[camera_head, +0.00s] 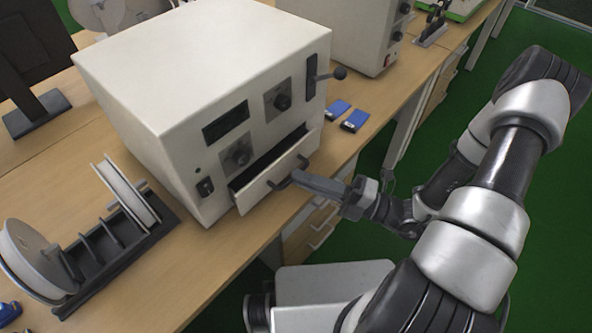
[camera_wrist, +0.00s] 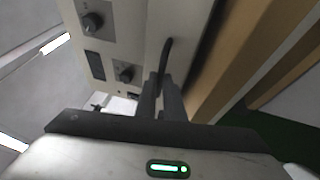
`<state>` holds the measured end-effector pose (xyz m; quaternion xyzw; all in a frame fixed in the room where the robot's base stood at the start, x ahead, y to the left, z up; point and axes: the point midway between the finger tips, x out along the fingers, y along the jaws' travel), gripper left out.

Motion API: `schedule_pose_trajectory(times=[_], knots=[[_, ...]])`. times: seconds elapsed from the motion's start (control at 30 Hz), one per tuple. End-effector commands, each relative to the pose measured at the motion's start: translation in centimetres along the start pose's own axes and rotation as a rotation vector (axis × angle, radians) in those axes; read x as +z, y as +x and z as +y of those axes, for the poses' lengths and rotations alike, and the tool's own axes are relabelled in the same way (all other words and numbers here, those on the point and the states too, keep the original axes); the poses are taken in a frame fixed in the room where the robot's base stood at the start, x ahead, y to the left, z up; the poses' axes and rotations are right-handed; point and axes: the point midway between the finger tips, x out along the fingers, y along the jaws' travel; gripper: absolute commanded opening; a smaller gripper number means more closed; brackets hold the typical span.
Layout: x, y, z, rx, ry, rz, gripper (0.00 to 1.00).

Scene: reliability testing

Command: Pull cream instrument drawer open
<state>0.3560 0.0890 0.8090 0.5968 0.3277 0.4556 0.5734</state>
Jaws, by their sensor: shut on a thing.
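The cream instrument (camera_head: 205,75) stands on the wooden bench, with knobs, a dark display and a lever on its front. Its drawer (camera_head: 278,172) is at the bottom of the front and stands partly open, with a dark gap behind its front panel. My gripper (camera_head: 292,177) is at the drawer front, shut on the dark drawer handle (camera_wrist: 167,55). In the wrist view the fingers (camera_wrist: 160,98) meet around the lower end of the handle. The fingers hide part of the handle.
Blue items (camera_head: 354,120) lie on the bench right of the instrument. A spool rack (camera_head: 105,240) stands at the left. A second cream instrument (camera_head: 345,30) is behind. Wooden drawers (camera_head: 312,232) are below the bench edge. Green floor (camera_head: 530,220) lies open at the right.

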Motion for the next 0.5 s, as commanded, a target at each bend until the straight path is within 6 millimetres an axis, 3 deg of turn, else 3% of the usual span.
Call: schedule_pose_trajectory(times=[0.1, 0.3, 0.5], knots=[[-1.2, -3.5, 0.9, -0.007, 0.000, -0.009, 0.00], [-3.1, -8.0, 1.6, -0.006, -0.001, -0.007, 0.00], [-4.0, -9.7, 1.9, -0.004, 0.000, -0.005, 0.00]])
